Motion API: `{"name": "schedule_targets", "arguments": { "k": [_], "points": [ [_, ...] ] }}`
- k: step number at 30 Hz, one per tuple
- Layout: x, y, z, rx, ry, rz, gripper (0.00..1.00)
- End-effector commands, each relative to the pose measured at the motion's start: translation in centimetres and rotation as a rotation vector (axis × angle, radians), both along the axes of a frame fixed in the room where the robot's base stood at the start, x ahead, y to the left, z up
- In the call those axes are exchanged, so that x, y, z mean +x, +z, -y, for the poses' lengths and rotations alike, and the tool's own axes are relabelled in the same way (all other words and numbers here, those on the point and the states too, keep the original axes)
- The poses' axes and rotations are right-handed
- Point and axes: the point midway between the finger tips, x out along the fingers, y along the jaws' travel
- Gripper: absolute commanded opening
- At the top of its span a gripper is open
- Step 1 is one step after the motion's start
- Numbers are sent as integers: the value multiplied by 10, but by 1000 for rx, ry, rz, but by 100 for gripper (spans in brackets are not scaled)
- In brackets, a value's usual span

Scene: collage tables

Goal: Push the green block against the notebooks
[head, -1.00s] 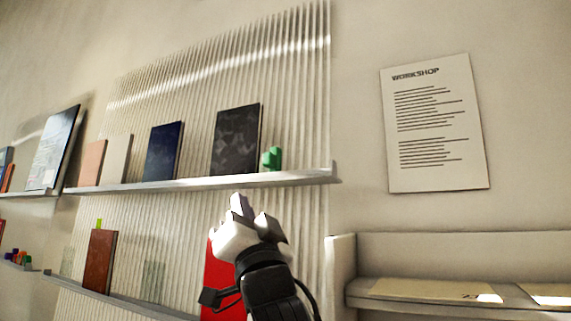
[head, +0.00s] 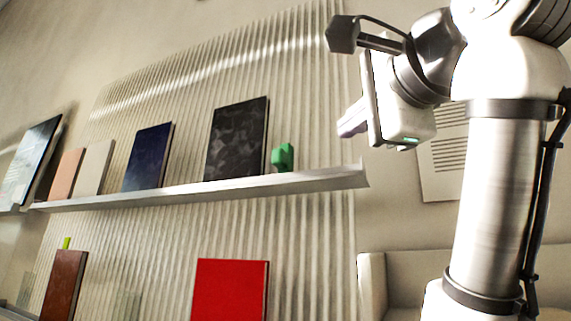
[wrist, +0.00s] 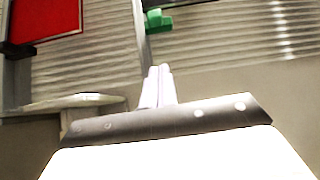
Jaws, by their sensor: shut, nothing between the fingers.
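The green block (head: 283,157) stands near the right end of the upper shelf (head: 215,190), just right of a black patterned notebook (head: 237,140). I cannot tell whether the two touch. A navy notebook (head: 148,158), a beige one (head: 93,168) and a salmon one (head: 68,173) lean further left on that shelf. My gripper (head: 350,122) is shut and empty, to the right of the green block and higher in the picture. In the wrist view, its fingers (wrist: 158,85) point toward the shelf, with the green block (wrist: 159,21) beyond them and apart.
A red notebook (head: 230,290) and a brown one (head: 65,284) stand below the upper shelf. The ribbed panel (head: 310,60) backs the shelves. My arm partly covers the wall poster (head: 445,155) at the right. The shelf end right of the block is clear.

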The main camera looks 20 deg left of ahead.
Motion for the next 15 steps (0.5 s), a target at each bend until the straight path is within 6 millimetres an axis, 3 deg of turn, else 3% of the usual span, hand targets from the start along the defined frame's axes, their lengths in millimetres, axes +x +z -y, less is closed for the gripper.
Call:
{"name": "schedule_targets", "arguments": {
  "k": [8, 15],
  "points": [
    [5, 3, -6, 1, 7, -18, 0],
    [39, 3, -38, -1, 5, -19, 0]
  ]
}}
